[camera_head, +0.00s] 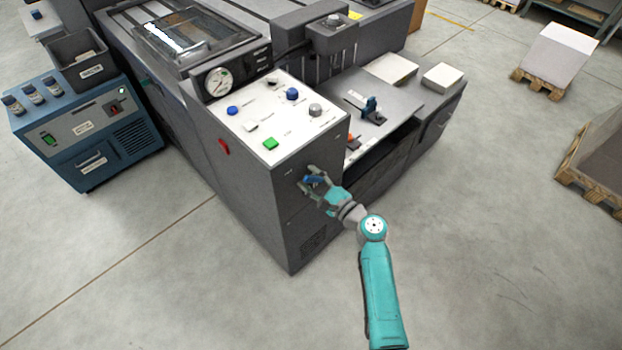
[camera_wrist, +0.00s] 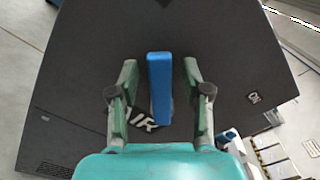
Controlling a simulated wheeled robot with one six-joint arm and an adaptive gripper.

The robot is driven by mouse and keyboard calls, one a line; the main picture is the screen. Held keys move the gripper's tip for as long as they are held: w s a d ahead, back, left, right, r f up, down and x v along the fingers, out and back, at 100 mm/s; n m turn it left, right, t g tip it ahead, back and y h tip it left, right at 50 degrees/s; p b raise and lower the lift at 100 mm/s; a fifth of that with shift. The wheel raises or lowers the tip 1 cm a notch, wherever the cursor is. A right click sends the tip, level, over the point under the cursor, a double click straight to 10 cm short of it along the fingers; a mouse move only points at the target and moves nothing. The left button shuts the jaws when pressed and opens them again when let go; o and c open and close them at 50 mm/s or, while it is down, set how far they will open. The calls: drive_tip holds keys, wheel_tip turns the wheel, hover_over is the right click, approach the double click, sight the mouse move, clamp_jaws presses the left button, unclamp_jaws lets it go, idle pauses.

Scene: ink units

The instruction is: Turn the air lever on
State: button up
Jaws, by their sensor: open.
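The air lever is a blue bar on the dark front face of the machine, showing in the head view (camera_head: 311,179) and in the wrist view (camera_wrist: 160,85). In the wrist view it lies lengthwise between my fingers, with a visible gap on both sides. My gripper (camera_head: 318,184) is open around the lever, also seen in the wrist view (camera_wrist: 160,78). White lettering beside the lever, partly hidden, ends in "IR". Contact at the lever's far end cannot be told.
Above the lever is a white control panel (camera_head: 262,143) with a green button (camera_head: 270,143), blue knobs and a gauge (camera_head: 218,81). A red switch (camera_head: 224,147) is on the machine's left side. A blue unit (camera_head: 84,130) stands at left. The floor in front is clear.

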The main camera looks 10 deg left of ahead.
sight(325, 157)
clamp_jaws()
